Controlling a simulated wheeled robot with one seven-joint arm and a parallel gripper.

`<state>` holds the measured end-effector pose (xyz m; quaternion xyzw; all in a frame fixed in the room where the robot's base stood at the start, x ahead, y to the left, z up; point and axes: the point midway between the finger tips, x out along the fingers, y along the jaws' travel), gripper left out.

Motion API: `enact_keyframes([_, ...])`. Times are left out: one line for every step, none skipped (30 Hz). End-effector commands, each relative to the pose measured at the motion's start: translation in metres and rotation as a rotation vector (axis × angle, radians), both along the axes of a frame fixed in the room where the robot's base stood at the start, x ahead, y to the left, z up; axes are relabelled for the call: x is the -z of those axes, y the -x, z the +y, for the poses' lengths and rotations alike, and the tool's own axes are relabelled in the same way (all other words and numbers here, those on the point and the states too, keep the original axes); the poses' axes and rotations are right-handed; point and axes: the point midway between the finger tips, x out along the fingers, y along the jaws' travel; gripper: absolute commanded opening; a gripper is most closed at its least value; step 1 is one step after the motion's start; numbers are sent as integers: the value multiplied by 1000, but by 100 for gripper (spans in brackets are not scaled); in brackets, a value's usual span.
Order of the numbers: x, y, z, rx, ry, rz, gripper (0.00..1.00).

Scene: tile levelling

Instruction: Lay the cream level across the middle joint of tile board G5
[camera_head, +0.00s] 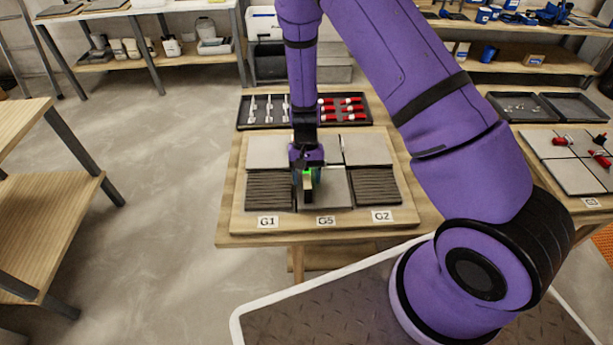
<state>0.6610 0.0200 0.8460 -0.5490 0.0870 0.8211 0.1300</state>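Tile board G5 (237,205) lies on the wooden table with labels G1, G5 and G2 along its front edge. It carries smooth grey tiles (266,151) and dark ribbed patches (270,190); a grey tile (328,187) sits at the front middle. My gripper (307,172) points down over the middle of the board and appears shut on the cream level (307,189), which shows as a narrow cream end with a bright green spot above it. The gripper hides part of the middle joint. I cannot tell whether the level touches the tiles.
A dark tray (262,122) with white clips and red-capped pieces stands behind the board. Another table at right holds a tile board (570,178) with red pieces and dark trays (515,106). My arm covers the right centre.

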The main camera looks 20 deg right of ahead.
Motion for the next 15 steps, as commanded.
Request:
enact_keyframes([0,0,0,0,0,0,53])
enact_keyframes([0,0,0,0,0,0,53])
enact_keyframes([0,0,0,0,0,0,53])
enact_keyframes([0,0,0,0,0,0,53])
enact_keyframes([0,0,0,0,0,0,53])
enact_keyframes([0,0,0,0,0,0,53])
enact_keyframes([-1,0,0,0,0,0,53])
enact_keyframes([-1,-1,0,0,0,0,53])
enact_keyframes([-3,-2,0,-1,-1,-1,53])
enact_keyframes([-6,-3,0,-1,-1,-2,53])
enact_keyframes([-8,-4,-1,-1,-1,-2,53])
enact_keyframes([-13,-6,-1,1,-1,-3,53])
enact_keyframes([-17,-7,-2,1,-1,-3,53])
enact_keyframes([-22,-9,-2,0,-1,-4,53])
enact_keyframes([-28,-12,-3,-1,-1,-5,53])
